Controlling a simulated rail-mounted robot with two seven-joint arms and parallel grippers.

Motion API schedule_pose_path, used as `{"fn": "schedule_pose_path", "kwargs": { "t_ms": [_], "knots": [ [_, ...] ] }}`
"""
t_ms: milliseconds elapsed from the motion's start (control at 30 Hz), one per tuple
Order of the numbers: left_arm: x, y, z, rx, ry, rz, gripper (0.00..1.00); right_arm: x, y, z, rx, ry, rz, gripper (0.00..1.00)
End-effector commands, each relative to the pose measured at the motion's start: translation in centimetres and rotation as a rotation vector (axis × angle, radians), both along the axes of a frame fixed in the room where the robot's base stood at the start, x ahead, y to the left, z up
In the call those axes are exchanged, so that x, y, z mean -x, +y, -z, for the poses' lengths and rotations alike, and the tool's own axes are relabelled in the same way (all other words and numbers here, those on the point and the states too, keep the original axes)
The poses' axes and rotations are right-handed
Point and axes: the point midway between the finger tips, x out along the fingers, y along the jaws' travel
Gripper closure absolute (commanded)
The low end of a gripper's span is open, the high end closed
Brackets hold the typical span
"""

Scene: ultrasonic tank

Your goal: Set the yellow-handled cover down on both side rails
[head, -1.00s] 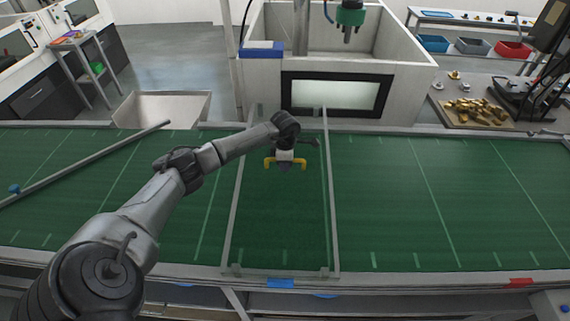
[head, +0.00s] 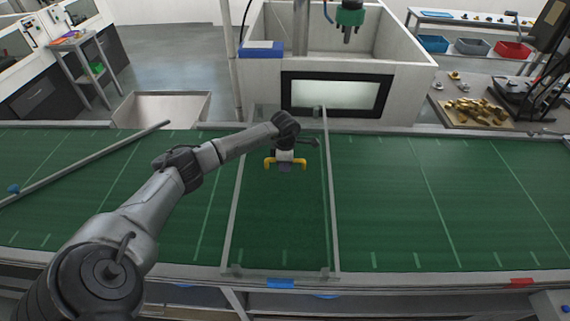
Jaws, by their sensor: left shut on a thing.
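The cover (head: 284,225) is a clear panel with grey long edges, lying across the green conveyor belt. Its yellow handle (head: 269,163) stands near the middle of the panel. My left gripper (head: 285,165) is shut on this handle, and my wrist hides the handle's middle. The cover's near end is at the near side rail (head: 400,278), and its far end reaches the far side rail (head: 420,130). I cannot tell whether either end touches its rail. My right gripper is not in view.
A grey bar (head: 90,165) with a blue end lies slanted over the belt at left. A white tank (head: 400,60) with a dark-framed window stands behind the belt. A tray of brass parts (head: 472,112) is at the back right. The belt's right side (head: 440,190) is clear.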

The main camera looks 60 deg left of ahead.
Motion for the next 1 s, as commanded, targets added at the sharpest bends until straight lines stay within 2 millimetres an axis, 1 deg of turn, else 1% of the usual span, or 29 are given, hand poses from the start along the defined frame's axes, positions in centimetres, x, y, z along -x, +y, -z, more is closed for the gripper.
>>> {"fn": "schedule_pose_path", "kwargs": {
  "t_ms": [533, 1000],
  "knots": [
    [-0.1, 0.1, 0.8, -0.001, -0.003, -0.001, 1.0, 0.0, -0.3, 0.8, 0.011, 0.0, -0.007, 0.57],
    [0.0, 0.1, 1.5, -0.002, -0.002, -0.001, 1.0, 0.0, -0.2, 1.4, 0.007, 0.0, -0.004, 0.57]
  ]
}}
